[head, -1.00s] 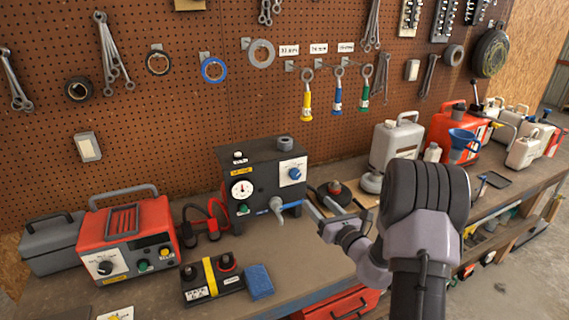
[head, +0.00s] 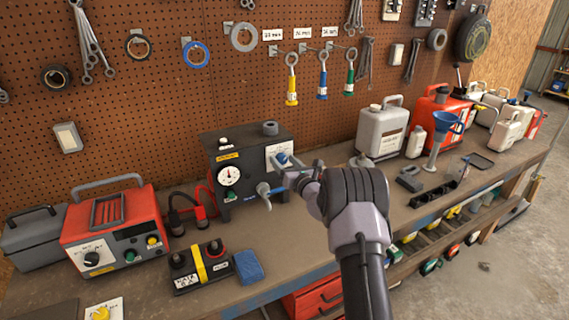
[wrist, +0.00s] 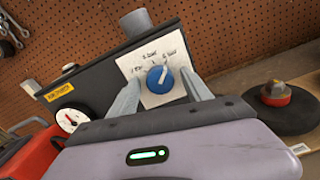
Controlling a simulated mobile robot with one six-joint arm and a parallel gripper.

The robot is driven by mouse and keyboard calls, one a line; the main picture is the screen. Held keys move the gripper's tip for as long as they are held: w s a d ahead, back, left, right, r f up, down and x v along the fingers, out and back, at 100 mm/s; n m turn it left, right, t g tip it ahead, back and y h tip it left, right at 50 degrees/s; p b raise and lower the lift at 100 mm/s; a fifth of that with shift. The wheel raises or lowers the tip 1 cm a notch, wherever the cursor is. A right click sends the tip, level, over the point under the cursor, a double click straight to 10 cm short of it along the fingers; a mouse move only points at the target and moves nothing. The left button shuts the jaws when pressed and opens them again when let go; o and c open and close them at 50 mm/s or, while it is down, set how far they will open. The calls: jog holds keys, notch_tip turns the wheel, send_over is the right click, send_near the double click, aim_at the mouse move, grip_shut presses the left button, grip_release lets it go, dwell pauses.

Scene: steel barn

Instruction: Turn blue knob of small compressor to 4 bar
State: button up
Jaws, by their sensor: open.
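The small dark compressor (head: 240,170) stands on the bench against the pegboard. Its blue knob (wrist: 160,77) sits on a white plate (wrist: 150,98) with handwritten bar marks, too small to read surely. The knob's pale pointer aims up and slightly right in the wrist view. In the head view the knob (head: 282,158) is just beyond my gripper (head: 290,170). In the wrist view my gripper (wrist: 161,88) is open, with one finger on each side of the knob; I cannot tell whether they touch it. The white gauge (head: 229,174) is on the compressor's front.
A red charger (head: 112,225), a battery with a yellow strap (head: 199,267) and a blue sponge (head: 248,267) lie at the left. A grey canister (head: 382,130) stands right. Bench space before the compressor is clear.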

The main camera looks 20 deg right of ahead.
grip_shut()
jog(key=shift+n+b, duration=0.3)
jog(key=shift+b, duration=0.05)
jog(key=n+b, duration=0.4)
jog(key=shift+f+b, duration=0.25)
jog(key=shift+b, duration=0.15)
jog(key=n+b, duration=0.4)
jog(key=shift+r, duration=0.15)
dwell(0.3)
grip_release()
jog(key=shift+r, duration=0.1)
